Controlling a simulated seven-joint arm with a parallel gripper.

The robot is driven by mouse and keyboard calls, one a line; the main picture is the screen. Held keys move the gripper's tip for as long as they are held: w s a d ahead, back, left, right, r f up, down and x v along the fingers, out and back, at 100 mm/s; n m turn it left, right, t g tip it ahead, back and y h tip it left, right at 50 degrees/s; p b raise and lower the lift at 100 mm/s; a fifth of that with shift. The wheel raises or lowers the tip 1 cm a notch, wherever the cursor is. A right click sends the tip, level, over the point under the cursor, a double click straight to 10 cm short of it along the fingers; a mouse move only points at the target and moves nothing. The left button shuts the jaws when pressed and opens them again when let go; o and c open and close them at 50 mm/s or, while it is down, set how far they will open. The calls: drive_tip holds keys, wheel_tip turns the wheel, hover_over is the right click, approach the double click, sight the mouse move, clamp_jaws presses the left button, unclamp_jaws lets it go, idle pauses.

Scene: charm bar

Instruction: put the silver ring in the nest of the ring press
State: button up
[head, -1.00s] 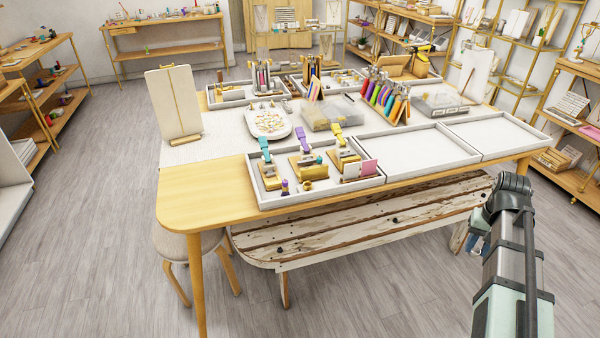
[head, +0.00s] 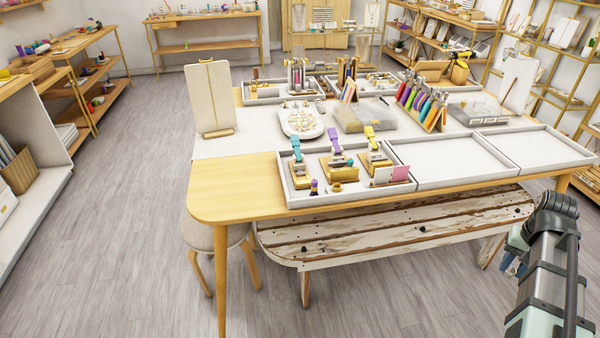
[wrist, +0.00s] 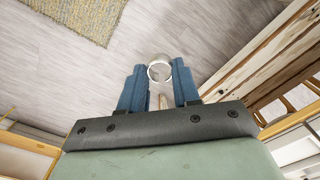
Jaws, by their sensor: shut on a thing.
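My gripper (wrist: 160,74) is shut on the silver ring (wrist: 159,57), which sits between the tips of the blue fingers in the wrist view, over the floor. Three small presses stand in the left front tray: one with a teal lever (head: 296,150), one with a purple lever (head: 335,146) and one with a yellow lever (head: 371,138). I cannot tell which is the ring press, and their nests are too small to make out.
The tray (head: 290,207) also holds a small dark purple-topped piece (head: 314,187), a brass cup (head: 337,188) and pink and white cards (head: 400,174). Empty trays (head: 455,163) lie to its right. A white bench (head: 400,224) and round stool (head: 212,232) are under the table's front side.

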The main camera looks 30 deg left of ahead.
idle(0.3)
drive_tip(key=w+a+r+n, duration=0.1)
drive_tip(key=w+a+n, duration=0.15)
drive_tip(key=a, duration=0.75)
drive_tip(key=w+a+r+n, duration=0.1)
drive_tip(key=w+a, duration=0.3)
drive_tip(key=a, duration=0.6)
drive_tip(key=w+a+r+n, duration=0.1)
drive_tip(key=w+a, duration=0.3)
drive_tip(key=a, duration=1.3)
drive_tip(key=s+a+r+n, duration=0.1)
drive_tip(key=a, duration=0.6)
drive_tip(key=a+r+n, duration=0.1)
drive_tip(key=a, duration=0.5)
drive_tip(key=shift+s+a+r+n, duration=0.15)
drive_tip(key=shift+s+n, duration=0.1)
drive_tip(key=r+n, duration=0.2)
hover_over(302, 180)
drive_tip(key=shift+f, duration=0.2)
drive_tip(key=shift+f, duration=0.15)
drive_tip(key=shift+f, duration=2.4)
drive_tip(key=shift+f, duration=1.2)
